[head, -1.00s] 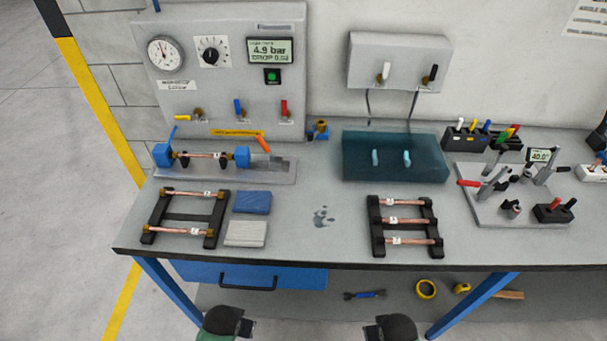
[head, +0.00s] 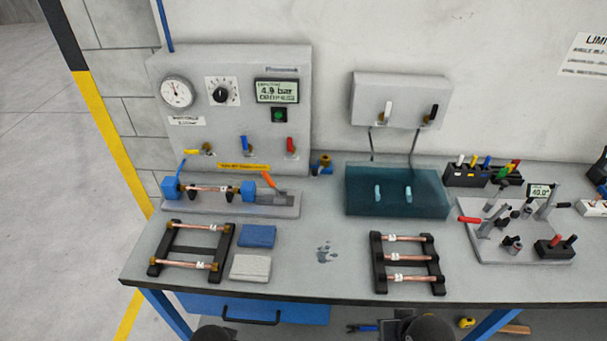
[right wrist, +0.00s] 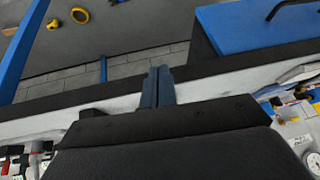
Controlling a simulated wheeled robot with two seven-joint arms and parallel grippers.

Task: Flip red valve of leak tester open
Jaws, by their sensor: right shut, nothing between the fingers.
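The leak tester (head: 159,72) is a grey panel at the back left of the bench with a gauge, a knob, a lit display and a green button. Its red valve (head: 290,144) is at the panel's lower right, lever pointing up. The blue valve (head: 244,143) also has its lever up; the yellow valve (head: 193,151) has its lever pointing left. My right gripper (right wrist: 159,70) is shut and empty in the right wrist view, near the bench front. A dark part of my left arm shows at the head view's bottom edge; its fingers cannot be made out.
A blue-ended clamp fixture (head: 275,205) with an orange lever stands below the panel. Tube racks (head: 229,238) (head: 379,278), blue and grey pads (head: 257,236) and a teal tank (head: 360,208) occupy the bench. A blue drawer (head: 300,313) is under the front edge.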

